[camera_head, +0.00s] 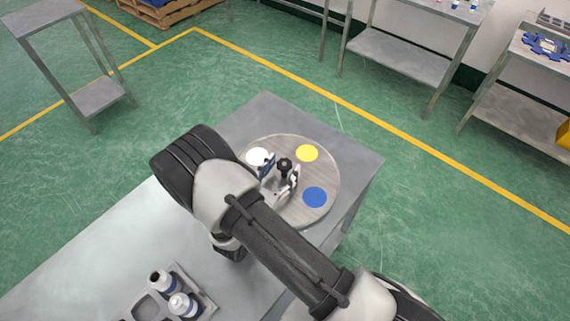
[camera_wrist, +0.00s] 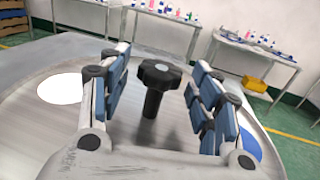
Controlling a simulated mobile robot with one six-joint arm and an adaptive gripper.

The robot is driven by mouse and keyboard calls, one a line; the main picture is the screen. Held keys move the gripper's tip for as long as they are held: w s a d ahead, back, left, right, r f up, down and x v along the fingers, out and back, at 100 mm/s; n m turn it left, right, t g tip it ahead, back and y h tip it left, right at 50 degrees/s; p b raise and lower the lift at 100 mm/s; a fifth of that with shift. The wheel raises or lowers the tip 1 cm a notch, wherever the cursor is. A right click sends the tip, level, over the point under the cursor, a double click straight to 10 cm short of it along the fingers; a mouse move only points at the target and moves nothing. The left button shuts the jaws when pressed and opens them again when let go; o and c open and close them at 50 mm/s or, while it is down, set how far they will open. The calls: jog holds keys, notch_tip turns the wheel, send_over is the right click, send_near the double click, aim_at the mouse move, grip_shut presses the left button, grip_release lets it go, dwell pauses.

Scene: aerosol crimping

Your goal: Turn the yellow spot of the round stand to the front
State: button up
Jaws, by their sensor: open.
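The round stand (camera_head: 325,177) is a grey metal disc on the far end of a metal table. Its yellow spot (camera_head: 307,153) lies at the back right of the disc. A blue spot (camera_head: 314,197) is at the right front, and a white spot (camera_head: 257,156) is at the back left. A black knob (camera_head: 285,165) stands upright at the disc's middle. My gripper (camera_head: 280,172) is open, its fingers on either side of the knob. In the wrist view, the knob (camera_wrist: 158,85) stands between the two blue-padded fingers, apart from both. The yellow spot is hidden there.
A grey tray (camera_head: 205,303) with white and blue bottles (camera_head: 183,304) stands at the near left of the table (camera_head: 90,262). Other metal tables stand along the back right, beyond a yellow floor line. A small side table (camera_head: 45,17) is at the far left.

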jog(key=shift+x, duration=1)
jog(key=shift+c, duration=0.4)
grip_shut()
